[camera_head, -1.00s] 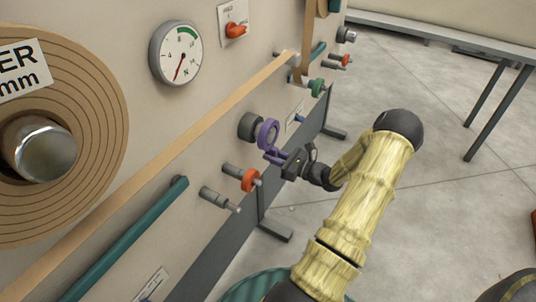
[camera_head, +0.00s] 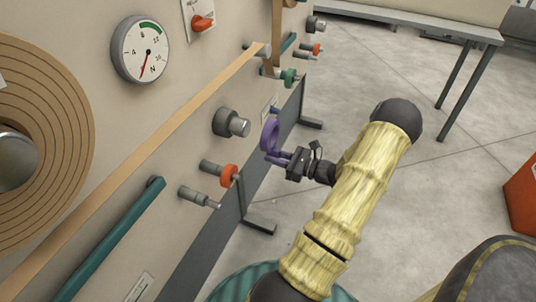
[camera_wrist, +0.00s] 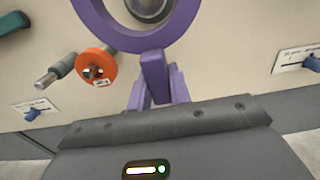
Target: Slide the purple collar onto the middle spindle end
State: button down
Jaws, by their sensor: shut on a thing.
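The purple collar (camera_head: 269,136) is an upright ring held in front of the machine panel. My gripper (camera_head: 280,157) is shut on its lower part. In the wrist view the ring (camera_wrist: 134,38) fills the top, above my gripper (camera_wrist: 157,85). A thick dark grey spindle end (camera_head: 222,122) with a silver tip (camera_head: 239,127) sticks out of the panel, left of the collar. The collar is apart from it, with a clear gap in the head view. In the wrist view the silver tip (camera_wrist: 147,7) shows through the ring's opening, partly cut off by the frame edge.
Below the spindle end are an orange-collared pin (camera_head: 228,175) and a bare grey pin (camera_head: 198,197). A green knob (camera_head: 289,77) is above right. A tan web strip (camera_head: 150,145) crosses the panel.

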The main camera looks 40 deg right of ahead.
jog(key=shift+r+p+v, duration=0.15)
jog(key=shift+p+v, duration=0.2)
jog(key=shift+v, duration=0.55)
jog(key=shift+r+p+v, duration=0.2)
jog(key=shift+p+v, duration=0.15)
jog(key=shift+v, duration=0.55)
jog(key=shift+s+d+r, duration=0.1)
jog(key=shift+s+d, duration=0.05)
jog(key=shift+s, duration=0.35)
jog(key=shift+s+d+p, duration=0.3)
jog(key=shift+s, duration=0.3)
jog(key=shift+w+a, duration=0.1)
jog(key=shift+w, duration=0.05)
